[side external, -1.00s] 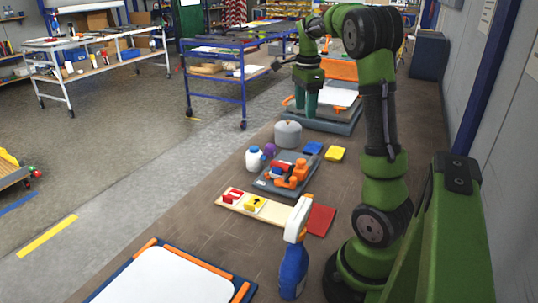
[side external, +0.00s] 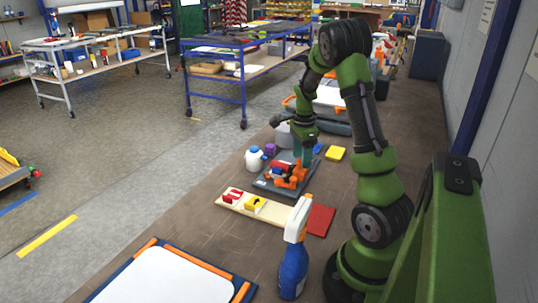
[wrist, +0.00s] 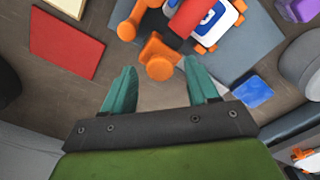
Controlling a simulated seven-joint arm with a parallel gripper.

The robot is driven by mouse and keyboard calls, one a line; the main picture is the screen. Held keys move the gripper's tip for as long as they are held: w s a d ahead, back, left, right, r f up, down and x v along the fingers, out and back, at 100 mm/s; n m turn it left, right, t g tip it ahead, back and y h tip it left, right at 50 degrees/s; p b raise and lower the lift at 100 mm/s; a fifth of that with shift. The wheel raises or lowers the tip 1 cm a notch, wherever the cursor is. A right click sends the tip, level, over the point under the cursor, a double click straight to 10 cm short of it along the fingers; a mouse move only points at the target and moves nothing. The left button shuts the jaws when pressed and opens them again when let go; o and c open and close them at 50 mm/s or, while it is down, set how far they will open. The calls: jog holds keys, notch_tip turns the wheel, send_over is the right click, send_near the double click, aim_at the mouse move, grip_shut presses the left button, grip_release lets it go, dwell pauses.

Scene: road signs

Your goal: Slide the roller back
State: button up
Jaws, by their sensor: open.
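An orange piece with rounded ends (wrist: 158,55) lies on a grey board (wrist: 252,43), which also shows in the side view (side external: 266,187). A red bar (wrist: 188,17) and a white, blue and orange block (wrist: 220,20) are beside it. I cannot tell for sure which of these is the roller. My gripper (wrist: 158,82) is open, its two teal fingers apart with nothing between the tips; the orange piece appears just beyond them.
A white bottle (side external: 254,160), a purple object (side external: 270,149) and a grey rounded object (side external: 283,136) stand behind the board. A wooden strip (side external: 272,213) and blue spray bottle (side external: 294,265) are in front.

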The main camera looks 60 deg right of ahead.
jog(key=shift+f, duration=0.4)
jog(key=shift+c, duration=0.4)
grip_shut()
jog(key=shift+d, duration=0.1)
